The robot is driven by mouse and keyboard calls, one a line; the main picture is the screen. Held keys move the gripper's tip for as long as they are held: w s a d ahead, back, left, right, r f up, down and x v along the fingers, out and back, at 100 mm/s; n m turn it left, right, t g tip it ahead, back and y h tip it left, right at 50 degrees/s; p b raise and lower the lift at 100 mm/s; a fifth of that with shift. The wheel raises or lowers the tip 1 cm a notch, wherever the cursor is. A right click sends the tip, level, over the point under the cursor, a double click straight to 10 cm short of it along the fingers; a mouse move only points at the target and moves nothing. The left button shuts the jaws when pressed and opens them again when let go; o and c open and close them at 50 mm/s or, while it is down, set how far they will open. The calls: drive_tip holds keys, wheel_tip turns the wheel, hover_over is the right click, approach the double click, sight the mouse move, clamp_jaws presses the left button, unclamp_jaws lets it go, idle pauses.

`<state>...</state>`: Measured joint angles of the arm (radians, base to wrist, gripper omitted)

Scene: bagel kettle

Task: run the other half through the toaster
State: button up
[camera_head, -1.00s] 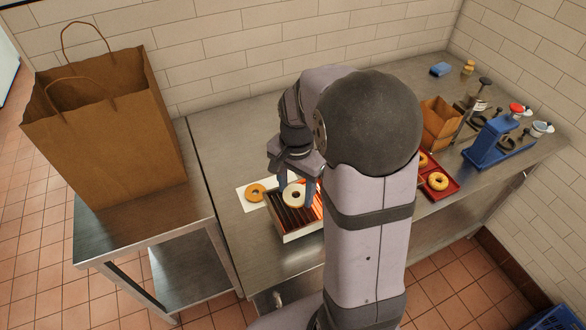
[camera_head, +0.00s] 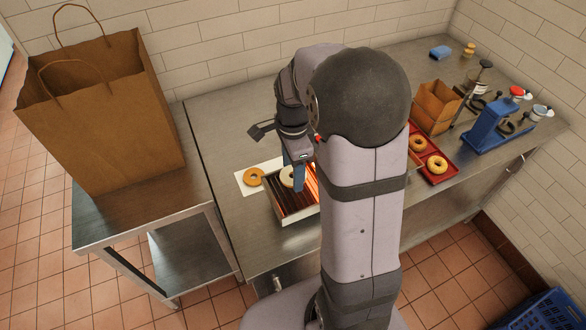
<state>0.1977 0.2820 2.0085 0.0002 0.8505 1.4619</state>
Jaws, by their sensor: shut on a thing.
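A bagel half with a pale cut face (camera_head: 286,177) shows over the far edge of the toaster, partly hidden behind a finger. My gripper (camera_head: 297,180) points down there and is shut on this half. The toaster (camera_head: 280,208) is a low metal box with dark slats at the left and glowing orange-red bars at the right. My arm hides its right side. The other half (camera_head: 253,177), golden brown, lies on a white sheet (camera_head: 243,186) left of my gripper.
A big brown paper bag (camera_head: 105,120) stands on the lower left table. Right of my arm are a red tray (camera_head: 446,173) with two bagels, a brown box (camera_head: 436,106) and a blue slicer-like stand (camera_head: 490,138). The counter behind the toaster is clear.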

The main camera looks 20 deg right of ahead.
drive_tip(key=shift+f+b, duration=2.05)
drive_tip(key=shift+f, duration=0.4)
drive_tip(key=o, duration=1.6)
drive_tip(key=shift+c, duration=0.2)
drive_tip(key=shift+r, duration=0.1)
wheel_tip(320, 180, up, 7)
drive_tip(key=p, duration=0.6)
drive_tip(key=shift+p, duration=0.35)
